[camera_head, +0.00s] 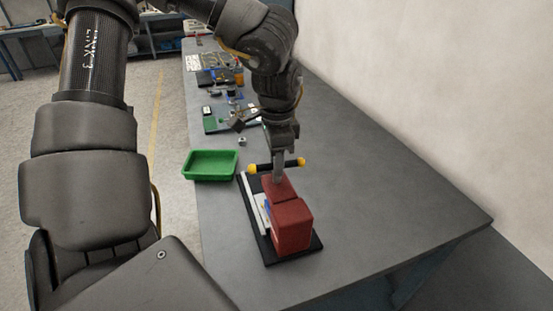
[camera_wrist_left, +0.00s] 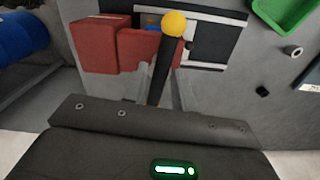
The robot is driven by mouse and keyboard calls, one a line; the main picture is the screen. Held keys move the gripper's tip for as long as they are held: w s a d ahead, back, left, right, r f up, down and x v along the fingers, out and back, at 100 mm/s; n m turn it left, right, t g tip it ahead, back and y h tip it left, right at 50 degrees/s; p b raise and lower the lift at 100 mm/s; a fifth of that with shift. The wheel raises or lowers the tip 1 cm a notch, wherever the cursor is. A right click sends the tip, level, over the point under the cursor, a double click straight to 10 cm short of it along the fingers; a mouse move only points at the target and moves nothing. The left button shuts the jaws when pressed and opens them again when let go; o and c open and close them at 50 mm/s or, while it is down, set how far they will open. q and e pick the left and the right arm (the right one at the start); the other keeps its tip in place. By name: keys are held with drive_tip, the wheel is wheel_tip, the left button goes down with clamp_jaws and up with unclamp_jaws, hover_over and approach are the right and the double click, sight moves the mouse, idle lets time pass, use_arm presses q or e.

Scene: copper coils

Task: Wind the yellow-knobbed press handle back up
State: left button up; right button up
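The press, a red block (camera_head: 290,222) on a black base plate (camera_head: 270,259), stands on the near part of the grey table in the head view. Its handle is a black bar with a yellow knob (camera_head: 301,162) at each end, lying roughly crosswise at the far end of the block. My left gripper (camera_head: 278,178) points down at the middle of this bar. In the left wrist view, the bar and one yellow knob (camera_wrist_left: 174,24) show between my spread fingers (camera_wrist_left: 160,90), with a gap visible beside the bar. The red block (camera_wrist_left: 120,48) lies beyond. My right gripper is out of view.
A green tray (camera_head: 210,165) stands left of the press, and a small metal nut (camera_head: 242,141) lies behind it. A green circuit board (camera_head: 210,124) and other parts lie farther back. The table right of the press is clear, up to the white wall.

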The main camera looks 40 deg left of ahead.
use_arm(q)
clamp_jaws()
drive_tip(key=shift+f+n+b, duration=0.15)
drive_tip(key=shift+n+b, duration=0.15)
drive_tip(key=shift+b, duration=0.3)
drive_tip(key=shift+n+b, duration=0.45)
drive_tip(key=shift+n, duration=0.05)
drive_tip(key=o, duration=0.6)
unclamp_jaws()
drive_tip(key=shift+a, duration=0.1)
drive_tip(key=shift+c, duration=0.2)
drive_tip(key=shift+r, duration=0.2)
wheel_tip(320, 180, up, 2)
drive_tip(key=shift+r+p, duration=0.1)
drive_tip(key=shift+p, duration=0.5)
drive_tip(key=shift+r+p, duration=1.1)
drive_tip(key=shift+r, duration=1.3)
